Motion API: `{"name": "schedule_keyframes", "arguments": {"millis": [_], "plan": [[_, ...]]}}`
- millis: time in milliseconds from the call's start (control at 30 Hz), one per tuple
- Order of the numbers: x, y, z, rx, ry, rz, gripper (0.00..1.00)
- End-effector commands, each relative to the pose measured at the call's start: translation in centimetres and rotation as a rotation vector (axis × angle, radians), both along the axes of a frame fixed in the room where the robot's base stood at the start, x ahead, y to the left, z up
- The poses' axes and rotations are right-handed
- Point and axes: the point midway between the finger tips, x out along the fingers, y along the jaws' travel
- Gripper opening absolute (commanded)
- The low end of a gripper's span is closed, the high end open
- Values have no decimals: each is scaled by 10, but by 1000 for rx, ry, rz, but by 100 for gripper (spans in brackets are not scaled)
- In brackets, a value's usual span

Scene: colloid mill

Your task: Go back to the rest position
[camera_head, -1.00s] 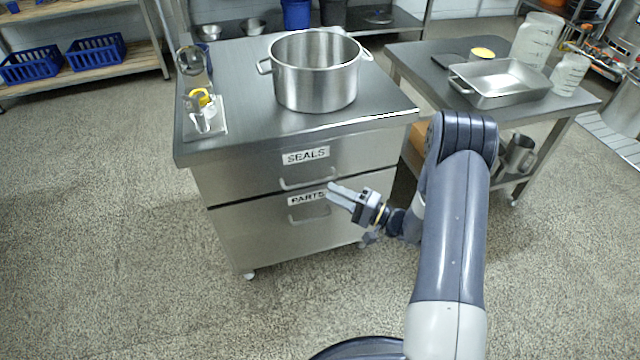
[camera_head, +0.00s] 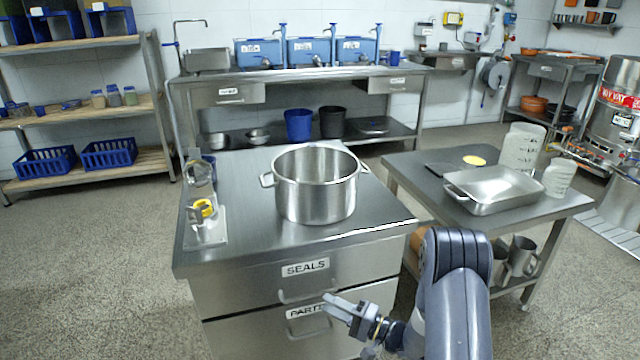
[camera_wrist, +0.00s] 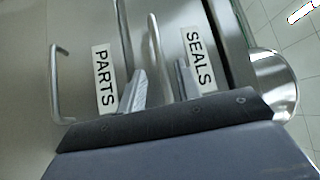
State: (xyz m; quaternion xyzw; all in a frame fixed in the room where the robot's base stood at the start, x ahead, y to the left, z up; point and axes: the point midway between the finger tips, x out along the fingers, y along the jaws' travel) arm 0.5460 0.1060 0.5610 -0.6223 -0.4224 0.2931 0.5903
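My gripper (camera_head: 336,304) is held in front of the steel drawer cabinet, beside the PARTS label (camera_head: 306,311). In the wrist view its two fingers (camera_wrist: 160,88) are apart with nothing between them. The upper drawer, marked SEALS (camera_head: 305,268), and the lower PARTS drawer both look shut. In the wrist view the SEALS drawer handle (camera_wrist: 154,50) and the PARTS drawer handle (camera_wrist: 56,85) show beyond the fingers. I cannot tell the exact gap to the drawer fronts.
A large steel pot (camera_head: 316,190) and a small stand with a yellow part (camera_head: 204,210) are on the cabinet top. A side table (camera_head: 560,208) with a steel tray (camera_head: 494,190) stands at right. A sink bench (camera_head: 300,76) is behind. Floor at left (camera_head: 90,270) is clear.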

Motion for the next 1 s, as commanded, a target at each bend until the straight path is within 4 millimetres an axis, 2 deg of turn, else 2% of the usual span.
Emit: {"name": "schedule_keyframes", "arguments": {"millis": [33, 333, 600, 1000], "plan": [[4, 11, 0, -1, -3, 6, 32], [32, 61, 7, 0, -2, 4, 32], [5, 51, 8, -1, 2, -1, 32], [0, 49, 8, -1, 2, 0, 32]]}}
